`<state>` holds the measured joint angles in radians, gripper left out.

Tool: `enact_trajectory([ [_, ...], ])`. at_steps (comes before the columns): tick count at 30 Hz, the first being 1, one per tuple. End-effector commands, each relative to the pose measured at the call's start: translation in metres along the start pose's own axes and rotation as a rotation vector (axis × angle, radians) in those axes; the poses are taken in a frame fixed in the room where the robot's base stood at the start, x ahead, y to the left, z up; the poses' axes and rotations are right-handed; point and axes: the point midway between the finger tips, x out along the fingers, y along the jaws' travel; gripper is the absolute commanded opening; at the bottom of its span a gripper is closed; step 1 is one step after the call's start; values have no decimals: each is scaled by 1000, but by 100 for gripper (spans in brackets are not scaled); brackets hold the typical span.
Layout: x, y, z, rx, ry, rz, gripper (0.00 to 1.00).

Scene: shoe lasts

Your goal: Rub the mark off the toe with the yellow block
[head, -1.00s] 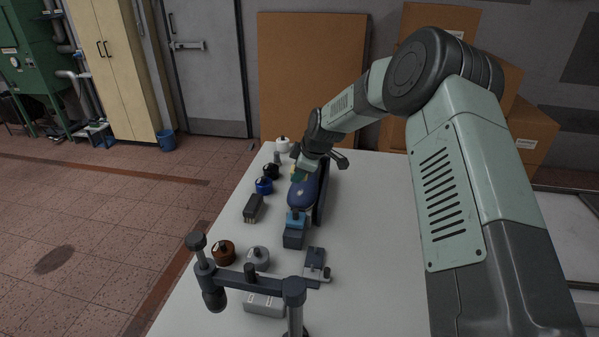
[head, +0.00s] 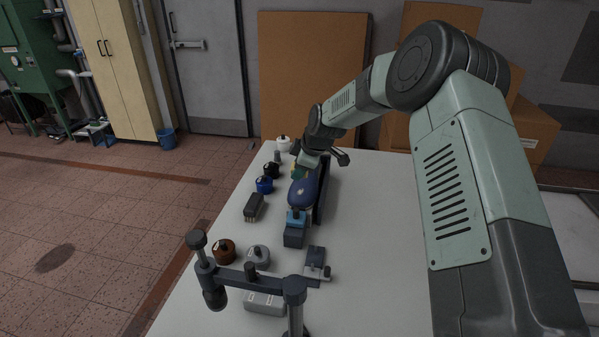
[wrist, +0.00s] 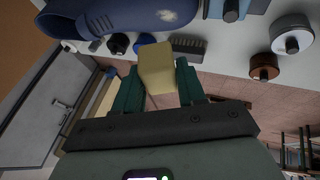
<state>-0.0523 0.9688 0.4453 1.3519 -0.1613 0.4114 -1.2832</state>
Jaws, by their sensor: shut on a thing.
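A dark blue shoe (head: 303,194) sits on the table below my gripper (head: 297,170); it also shows at the top of the wrist view (wrist: 125,14). A small pale mark (wrist: 166,15) shows on the shoe in the wrist view. My gripper has green fingers and is shut on the yellow block (wrist: 157,66), which sticks out past the fingertips. In the wrist view the block appears apart from the shoe. In the head view the block is small and partly hidden by the fingers.
A dark upright plate (head: 321,195) stands along the shoe's right side. A blue and dark clamp block (head: 295,233) is at its near end. A brush (head: 254,207) and several jars, one blue (head: 264,184), one brown (head: 223,252), lie to the left. The table's right side (head: 385,230) is clear.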

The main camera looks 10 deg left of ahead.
Motion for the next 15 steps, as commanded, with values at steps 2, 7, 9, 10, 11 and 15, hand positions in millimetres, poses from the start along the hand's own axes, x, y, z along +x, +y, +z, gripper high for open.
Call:
enact_trajectory([
  [2,10,-1,4,2,0,-3,16],
  [7,27,0,11,2,-1,-5,16],
  [9,34,1,14,2,-1,-5,16],
  [10,36,1,15,2,-1,-6,16],
  [11,38,1,16,2,-1,-6,16],
  [15,46,2,19,3,-1,-7,16],
])
